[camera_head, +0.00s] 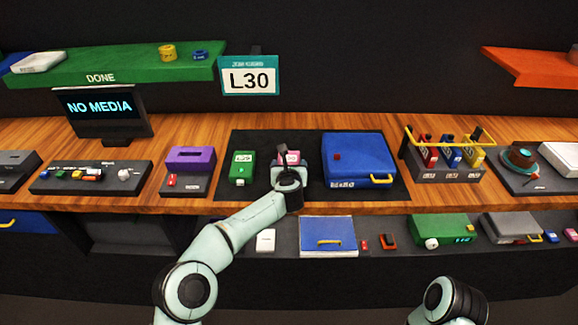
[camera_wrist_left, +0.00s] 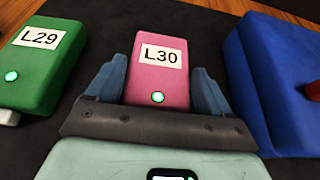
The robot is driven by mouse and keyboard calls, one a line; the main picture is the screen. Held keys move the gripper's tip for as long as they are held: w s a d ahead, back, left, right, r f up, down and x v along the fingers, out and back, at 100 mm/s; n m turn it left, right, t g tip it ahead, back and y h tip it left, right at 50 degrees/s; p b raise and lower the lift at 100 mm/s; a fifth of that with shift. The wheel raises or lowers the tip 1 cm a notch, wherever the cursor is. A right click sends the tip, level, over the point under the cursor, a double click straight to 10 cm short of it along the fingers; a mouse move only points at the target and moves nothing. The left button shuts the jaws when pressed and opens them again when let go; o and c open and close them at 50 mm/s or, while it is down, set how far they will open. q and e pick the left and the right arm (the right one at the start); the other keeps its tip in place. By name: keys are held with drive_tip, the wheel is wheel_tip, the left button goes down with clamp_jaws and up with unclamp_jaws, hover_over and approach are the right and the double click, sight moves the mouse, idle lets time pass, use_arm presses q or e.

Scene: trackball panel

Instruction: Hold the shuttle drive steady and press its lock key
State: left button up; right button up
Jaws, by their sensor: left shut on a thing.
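The pink shuttle drive labelled L30 (camera_wrist_left: 160,58) lies on a dark mat (camera_head: 314,188). It shows in the head view (camera_head: 291,155), mostly hidden behind my left wrist. A round key lit green (camera_wrist_left: 157,97) is on its top face, at the end near my gripper. My left gripper (camera_wrist_left: 158,84) is shut on the pink drive, one blue finger along each side. The key is uncovered between the fingers. My right arm shows only as a rounded link at the lower right of the head view; its gripper is out of view.
A green drive labelled L29 (camera_wrist_left: 38,55) lies just left of the pink one. A blue case (camera_head: 356,160) stands close on the right. A sign reading L30 (camera_head: 250,80) hangs behind. A monitor (camera_head: 101,106) reads NO MEDIA; a green DONE shelf (camera_head: 130,68) is above it.

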clamp_jaws()
idle(1.8)
